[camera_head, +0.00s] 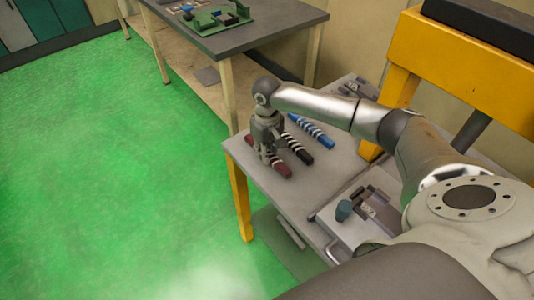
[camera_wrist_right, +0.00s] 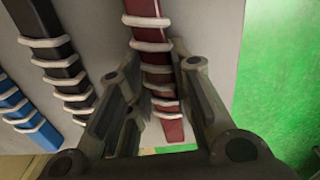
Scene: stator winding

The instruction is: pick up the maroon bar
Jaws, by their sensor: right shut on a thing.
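The maroon bar (camera_head: 282,170) lies on the grey table near its left edge in the head view, partly hidden by my right gripper. In the right wrist view the maroon bar (camera_wrist_right: 158,75), with white rings around it, runs between the fingers. My right gripper (camera_head: 268,158) points down over the bar and is shut on it. In the right wrist view its fingers (camera_wrist_right: 160,90) stand on both sides of the bar. I cannot tell whether the bar is clear of the table. My left gripper is not in view.
A black bar (camera_head: 297,149) and a blue bar (camera_head: 312,131), both with white rings, lie beside the maroon one. A teal cylinder (camera_head: 343,210) and a dark device are nearer on the table. A second table (camera_head: 240,38) stands behind. Green floor (camera_head: 110,170) is open at left.

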